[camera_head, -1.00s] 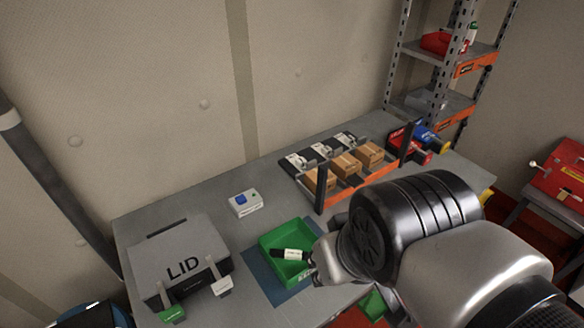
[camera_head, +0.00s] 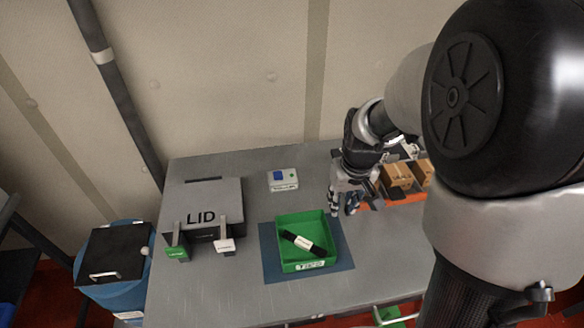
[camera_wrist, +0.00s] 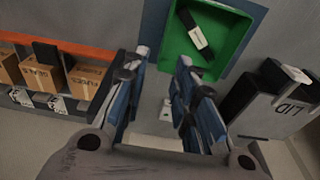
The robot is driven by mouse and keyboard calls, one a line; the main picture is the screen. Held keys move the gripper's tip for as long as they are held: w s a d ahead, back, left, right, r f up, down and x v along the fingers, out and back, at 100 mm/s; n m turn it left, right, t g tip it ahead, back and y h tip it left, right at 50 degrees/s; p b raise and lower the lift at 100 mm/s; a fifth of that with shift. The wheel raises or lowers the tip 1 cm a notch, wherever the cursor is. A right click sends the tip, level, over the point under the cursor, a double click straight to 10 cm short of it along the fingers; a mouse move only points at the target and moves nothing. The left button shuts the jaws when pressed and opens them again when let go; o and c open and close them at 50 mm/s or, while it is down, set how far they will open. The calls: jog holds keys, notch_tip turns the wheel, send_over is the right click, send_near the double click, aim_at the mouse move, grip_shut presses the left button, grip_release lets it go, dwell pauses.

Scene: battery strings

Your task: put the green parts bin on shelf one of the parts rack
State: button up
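The green parts bin (camera_head: 288,268) sits upright on a blue mat (camera_head: 343,258) on the grey table. A black cylinder with a white label (camera_head: 303,243) lies inside it. The bin also shows at the top of the wrist view (camera_wrist: 235,28). My gripper (camera_head: 343,209) is above the table, to the right of and behind the bin in the head view, apart from it. In the wrist view its two blue-padded fingers (camera_wrist: 160,72) are spread with nothing between them. The parts rack is not in view now.
A grey LID box (camera_head: 207,196) with green and white tags stands at the left. A small white box with a blue button (camera_head: 283,180) is at the back. Cartons (camera_head: 396,174) in an orange-edged holder are right of my gripper. A blue drum (camera_head: 130,293) stands left of the table.

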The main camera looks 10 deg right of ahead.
jog(key=b, duration=0.4)
send_over(329, 233)
notch_tip(329, 233, down, 12)
notch_tip(329, 233, down, 5)
jog(key=shift+r+b, duration=0.1)
jog(key=shift+b, duration=0.55)
jog(key=shift+w+d+f, duration=0.1)
jog(key=shift+f, duration=0.3)
jog(key=shift+r, duration=0.1)
jog(key=shift+c, duration=0.3)
grip_shut()
